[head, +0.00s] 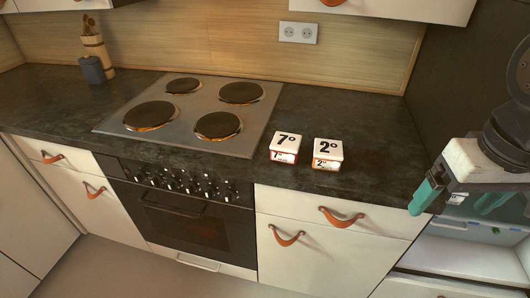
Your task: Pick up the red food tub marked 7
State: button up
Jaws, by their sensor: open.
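The tub marked 7 (285,148) stands on the dark countertop, right of the hob and close to the front edge. Its lid is white with a large black 7, and a thin red band shows low on its side. A similar tub marked 2 (327,154) stands just right of it with a small gap, with orange on its lower front. My gripper (456,203) is at the right edge of the view, with teal fingers apart and nothing between them. It is well to the right of both tubs, beyond the counter's front right corner.
The hob (190,112) with black plates lies left of the tubs, above an oven (190,215). A utensil holder (97,50) and a grey-blue pot (92,70) stand at the far left. Drawers with leather pulls (287,237) are below. Counter behind the tubs is clear.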

aim_at(284, 147)
jog(key=u, duration=2.1)
jog(key=k, duration=0.8)
jog(key=z, duration=0.85)
jog(key=i, duration=0.45)
jog(key=u, duration=0.05)
